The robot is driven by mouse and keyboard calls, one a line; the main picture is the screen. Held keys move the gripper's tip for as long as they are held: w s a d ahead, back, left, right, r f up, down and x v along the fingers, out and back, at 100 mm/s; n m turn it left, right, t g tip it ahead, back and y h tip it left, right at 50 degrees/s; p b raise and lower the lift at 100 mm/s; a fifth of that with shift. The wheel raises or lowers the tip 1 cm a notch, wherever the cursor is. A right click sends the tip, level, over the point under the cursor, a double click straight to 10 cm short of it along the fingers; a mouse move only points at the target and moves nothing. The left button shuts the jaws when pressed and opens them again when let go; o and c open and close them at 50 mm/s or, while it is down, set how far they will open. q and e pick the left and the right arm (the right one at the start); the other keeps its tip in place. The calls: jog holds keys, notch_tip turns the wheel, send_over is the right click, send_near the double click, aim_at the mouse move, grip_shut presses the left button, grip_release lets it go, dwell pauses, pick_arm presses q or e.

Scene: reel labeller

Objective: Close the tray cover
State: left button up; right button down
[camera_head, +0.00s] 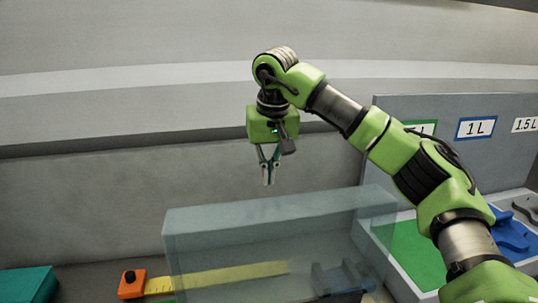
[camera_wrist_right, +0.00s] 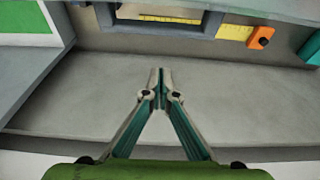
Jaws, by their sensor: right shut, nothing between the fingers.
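The translucent blue-grey cover (camera_head: 215,225) stands at the lower middle of the head view, with a yellow ruler strip (camera_head: 215,276) visible through and beside it. I cannot tell clearly how far the cover is tilted. My right gripper (camera_head: 269,182) hangs pointing down, above and behind the cover's top edge as seen in the head view, apart from it. Its fingers are shut with nothing between them; the closed tips also show in the wrist view (camera_wrist_right: 160,72). The tray under the cover is partly hidden. My left gripper is not in view.
An orange block with a black knob (camera_head: 131,284) sits at the ruler's left end. A teal block (camera_head: 28,284) is at the lower left. On the right, a grey bin with a green mat (camera_head: 412,250) and blue parts (camera_head: 510,235) stands before a labelled panel (camera_head: 455,108).

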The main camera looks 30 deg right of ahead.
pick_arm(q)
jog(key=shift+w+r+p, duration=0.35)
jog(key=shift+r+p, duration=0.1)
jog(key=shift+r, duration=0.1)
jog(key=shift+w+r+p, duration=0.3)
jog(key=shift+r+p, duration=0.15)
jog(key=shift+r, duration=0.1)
pick_arm(e)
jog(key=s, duration=0.1)
jog(key=s+f, duration=0.1)
jog(key=s+a, duration=0.1)
jog(key=shift+s+f, duration=0.1)
jog(key=shift+f, duration=0.3)
jog(key=shift+d, duration=0.1)
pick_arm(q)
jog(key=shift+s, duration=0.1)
